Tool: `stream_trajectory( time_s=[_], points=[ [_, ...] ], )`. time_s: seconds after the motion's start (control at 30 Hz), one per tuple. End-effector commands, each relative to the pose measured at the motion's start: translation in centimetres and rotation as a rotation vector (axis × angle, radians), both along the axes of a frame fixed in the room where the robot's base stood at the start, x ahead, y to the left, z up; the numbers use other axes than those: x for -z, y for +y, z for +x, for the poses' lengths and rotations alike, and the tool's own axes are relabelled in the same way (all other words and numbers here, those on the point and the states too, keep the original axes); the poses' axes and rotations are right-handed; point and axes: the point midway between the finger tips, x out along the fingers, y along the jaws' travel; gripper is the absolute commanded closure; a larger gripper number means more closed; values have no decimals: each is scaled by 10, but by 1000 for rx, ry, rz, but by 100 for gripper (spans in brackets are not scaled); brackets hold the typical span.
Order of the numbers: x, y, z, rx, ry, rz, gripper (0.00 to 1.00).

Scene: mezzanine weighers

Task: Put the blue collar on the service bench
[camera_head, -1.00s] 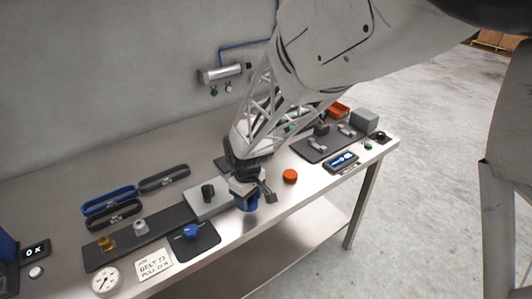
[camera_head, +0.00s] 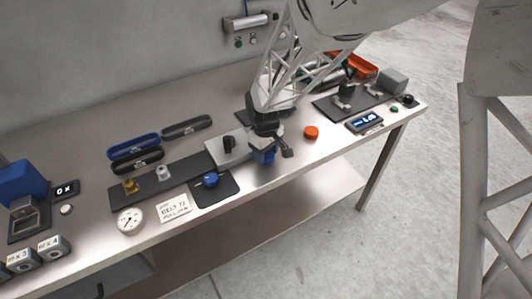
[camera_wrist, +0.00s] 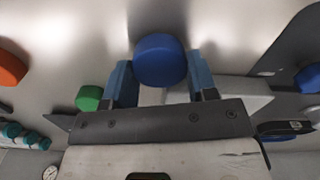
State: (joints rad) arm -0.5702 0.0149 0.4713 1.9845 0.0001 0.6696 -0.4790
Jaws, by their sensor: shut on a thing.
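My gripper (camera_head: 266,150) is shut on a blue round collar (camera_head: 263,157) near the front edge of the steel bench (camera_head: 75,165). In the wrist view the collar (camera_wrist: 160,60) sits between the two blue-padded fingers, its round face in sight. The gripper is low over the bench; I cannot tell whether the collar touches it. A second blue piece (camera_head: 210,180) lies on a dark mat (camera_head: 222,192) to the left, and it also shows at the right of the wrist view (camera_wrist: 309,78).
An orange disc (camera_head: 311,132) lies right of my gripper. A light grey block (camera_head: 222,151) with a black knob stands close left. A green piece (camera_wrist: 88,97) is near one finger in the wrist view. A display (camera_head: 364,123) is farther right. Bare bench lies around the orange disc.

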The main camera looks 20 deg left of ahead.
Motion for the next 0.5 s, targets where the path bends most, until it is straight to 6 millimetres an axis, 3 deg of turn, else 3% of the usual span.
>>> stream_trajectory(
  time_s=[0.5],
  points=[
    [10,0,0,0,0,1,71]
  ],
)
